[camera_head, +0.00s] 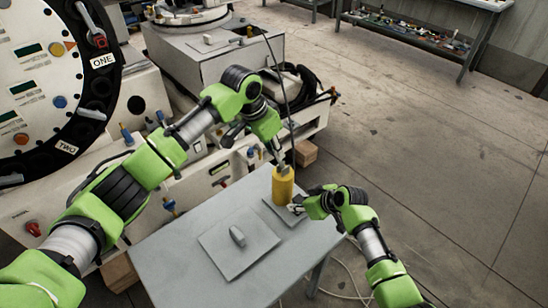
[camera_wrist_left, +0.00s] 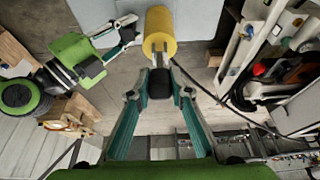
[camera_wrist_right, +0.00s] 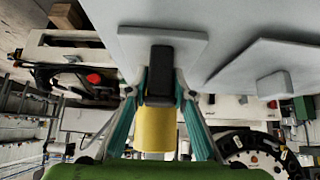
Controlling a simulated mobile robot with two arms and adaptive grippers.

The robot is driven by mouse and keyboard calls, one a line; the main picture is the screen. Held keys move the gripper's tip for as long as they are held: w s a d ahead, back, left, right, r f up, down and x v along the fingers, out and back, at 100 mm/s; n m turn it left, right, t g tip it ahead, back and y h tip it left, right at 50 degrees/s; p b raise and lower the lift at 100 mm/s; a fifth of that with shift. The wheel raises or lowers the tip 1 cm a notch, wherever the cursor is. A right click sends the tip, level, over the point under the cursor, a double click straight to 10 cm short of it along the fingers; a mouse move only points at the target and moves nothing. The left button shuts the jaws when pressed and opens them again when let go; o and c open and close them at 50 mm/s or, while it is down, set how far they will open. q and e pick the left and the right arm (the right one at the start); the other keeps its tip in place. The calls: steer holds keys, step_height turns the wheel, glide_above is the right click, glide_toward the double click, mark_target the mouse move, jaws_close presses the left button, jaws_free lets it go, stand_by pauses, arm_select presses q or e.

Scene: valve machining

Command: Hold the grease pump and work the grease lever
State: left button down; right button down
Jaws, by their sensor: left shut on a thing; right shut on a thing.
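The grease pump (camera_head: 283,187) is a yellow cylinder standing upright at the far right corner of the grey table; it also shows in the left wrist view (camera_wrist_left: 160,25) and right wrist view (camera_wrist_right: 156,132). My left gripper (camera_head: 281,163) is above the pump. Its fingertips (camera_wrist_left: 159,62) are shut on a grey metal part at the pump's top, which looks like the grease lever. My right gripper (camera_head: 297,208) is low at the pump's right side. Its fingers (camera_wrist_right: 160,82) are shut on a dark block in front of the yellow cylinder, seemingly part of the pump; the exact contact is partly hidden.
A flat grey plate (camera_head: 240,248) with a small raised block lies on the table (camera_head: 185,268). A dark hose (camera_head: 277,62) runs up from near the pump. A machine with a large round dial (camera_head: 40,85) stands at left.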

arm_select(q)
steer(key=shift+w+d+r, duration=0.2)
steer(key=shift+w+d, duration=0.3)
steer(key=shift+w+d+r, duration=0.2)
steer(key=shift+w+d, duration=0.55)
steer(key=shift+d, duration=0.1)
steer(key=shift+d+r, duration=0.1)
steer(key=shift+w+d, duration=1.1)
steer(key=shift+d, duration=0.2)
